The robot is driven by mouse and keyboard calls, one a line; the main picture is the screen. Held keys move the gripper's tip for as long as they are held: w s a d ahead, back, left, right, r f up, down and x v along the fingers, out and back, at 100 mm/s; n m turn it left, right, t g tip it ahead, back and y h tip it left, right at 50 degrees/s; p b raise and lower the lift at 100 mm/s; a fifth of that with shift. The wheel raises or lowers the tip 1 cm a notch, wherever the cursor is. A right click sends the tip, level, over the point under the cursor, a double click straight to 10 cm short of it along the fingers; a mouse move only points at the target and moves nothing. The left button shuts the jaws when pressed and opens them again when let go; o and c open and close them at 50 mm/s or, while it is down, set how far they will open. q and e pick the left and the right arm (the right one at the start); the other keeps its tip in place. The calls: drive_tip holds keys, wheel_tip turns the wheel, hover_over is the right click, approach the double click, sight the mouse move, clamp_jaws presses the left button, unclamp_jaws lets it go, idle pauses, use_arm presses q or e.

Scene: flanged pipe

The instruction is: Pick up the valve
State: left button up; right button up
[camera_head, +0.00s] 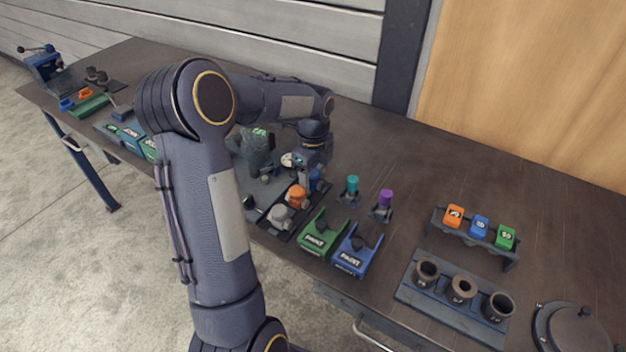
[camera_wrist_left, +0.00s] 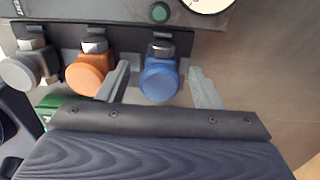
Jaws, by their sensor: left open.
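Three valves with round knobs stand in a row on a dark rack: a grey one (camera_wrist_left: 20,73), an orange one (camera_wrist_left: 84,77) and a blue one (camera_wrist_left: 160,79). In the head view the grey valve (camera_head: 281,215), the orange valve (camera_head: 296,195) and part of the blue valve (camera_head: 316,181) show below my left gripper (camera_head: 310,178). In the wrist view my left gripper (camera_wrist_left: 159,80) is open, with one finger on each side of the blue knob. A gap shows between each finger and the knob. My right gripper is not in view.
A green holder (camera_head: 322,236) and a blue holder (camera_head: 355,251) stand right of the valves. Teal (camera_head: 352,184) and purple (camera_head: 385,198) pieces stand behind them. A block with three dark cups (camera_head: 461,290) is at the right. Bare tabletop lies at the back right.

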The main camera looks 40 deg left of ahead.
use_arm(q)
drive_tip(key=c, duration=1.2)
drive_tip(key=shift+r, duration=0.15)
drive_tip(key=shift+r, duration=0.6)
drive_tip(key=s+r, duration=0.1)
drive_tip(key=r, duration=0.1)
drive_tip(key=s+r, duration=0.2)
drive_tip(key=r, duration=0.1)
drive_tip(key=s+r, duration=0.2)
drive_tip(key=r, duration=0.1)
drive_tip(key=shift+s+d+r, duration=0.1)
drive_tip(key=shift+s+d, duration=0.1)
drive_tip(key=shift+d, duration=0.1)
drive_tip(key=s+r+p, duration=0.1)
drive_tip(key=s+r, duration=0.1)
drive_tip(key=r, duration=0.1)
drive_tip(key=s+r+p, duration=0.2)
drive_tip(key=s+r, duration=0.1)
drive_tip(key=s+d+r+p, duration=0.1)
drive_tip(key=s+r+p, duration=0.1)
drive_tip(key=s+r, duration=0.1)
drive_tip(key=shift+s+r, duration=0.25)
drive_tip(key=shift+r, duration=0.15)
